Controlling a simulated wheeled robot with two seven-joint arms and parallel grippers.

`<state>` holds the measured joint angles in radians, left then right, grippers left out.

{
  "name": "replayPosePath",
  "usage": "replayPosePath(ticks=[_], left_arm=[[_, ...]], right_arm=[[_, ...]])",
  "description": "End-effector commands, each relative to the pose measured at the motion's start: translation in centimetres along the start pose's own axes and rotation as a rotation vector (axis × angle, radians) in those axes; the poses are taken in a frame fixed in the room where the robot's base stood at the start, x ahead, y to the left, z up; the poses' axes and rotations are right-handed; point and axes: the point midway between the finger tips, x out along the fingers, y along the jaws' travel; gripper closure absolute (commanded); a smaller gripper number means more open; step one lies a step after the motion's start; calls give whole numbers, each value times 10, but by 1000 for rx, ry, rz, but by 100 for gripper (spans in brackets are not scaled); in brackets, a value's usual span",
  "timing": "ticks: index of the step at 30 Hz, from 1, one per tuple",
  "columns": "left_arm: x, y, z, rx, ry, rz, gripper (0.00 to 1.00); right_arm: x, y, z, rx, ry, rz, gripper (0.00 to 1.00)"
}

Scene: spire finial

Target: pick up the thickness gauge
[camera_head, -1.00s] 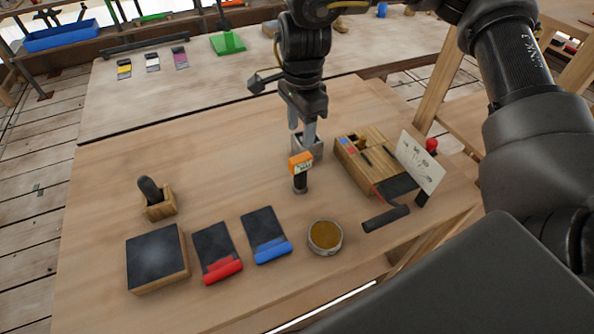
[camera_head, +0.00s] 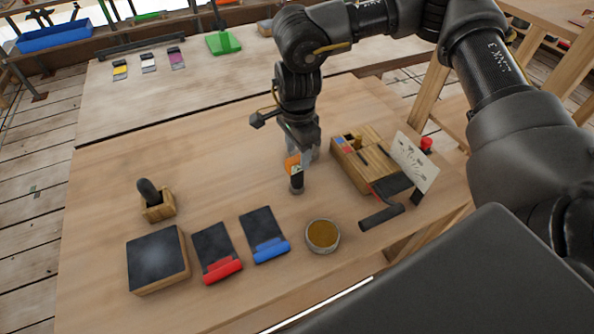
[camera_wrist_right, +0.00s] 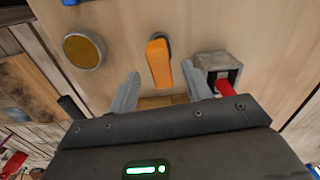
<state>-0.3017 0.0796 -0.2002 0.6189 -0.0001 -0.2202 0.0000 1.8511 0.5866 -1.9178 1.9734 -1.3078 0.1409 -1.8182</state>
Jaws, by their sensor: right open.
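The thickness gauge (camera_head: 292,166) is an orange piece with a small pale face, standing on a dark round base (camera_head: 296,186) on the wooden bench. It also shows in the right wrist view (camera_wrist_right: 159,65), between and just beyond the fingertips. My right gripper (camera_head: 300,150) is directly above and behind the gauge, pointing down. In the right wrist view its two grey fingers (camera_wrist_right: 160,78) are spread, one on each side of the gauge, with gaps visible. My left gripper is not in view.
A grey square holder (camera_wrist_right: 217,68) stands close beside the right finger. A round tin (camera_head: 322,235), blue-handled pad (camera_head: 264,232), red-handled pad (camera_head: 215,248) and dark block (camera_head: 156,258) lie in front. A wooden box (camera_head: 362,158) is right.

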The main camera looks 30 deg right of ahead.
Motion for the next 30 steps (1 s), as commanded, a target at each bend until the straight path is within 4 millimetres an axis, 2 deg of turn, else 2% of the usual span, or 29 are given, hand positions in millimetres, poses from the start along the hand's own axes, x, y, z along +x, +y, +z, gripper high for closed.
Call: replayPosePath(ticks=[1,6,14,26,30], left_arm=[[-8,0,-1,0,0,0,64],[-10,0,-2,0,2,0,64],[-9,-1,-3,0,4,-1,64],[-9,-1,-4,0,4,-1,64],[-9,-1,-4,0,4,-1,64]], right_arm=[[4,1,1,-1,1,5,51],[25,0,0,1,0,2,51],[29,0,1,1,-1,0,51],[29,0,1,1,-1,0,100],[28,0,1,1,-1,-1,100]])
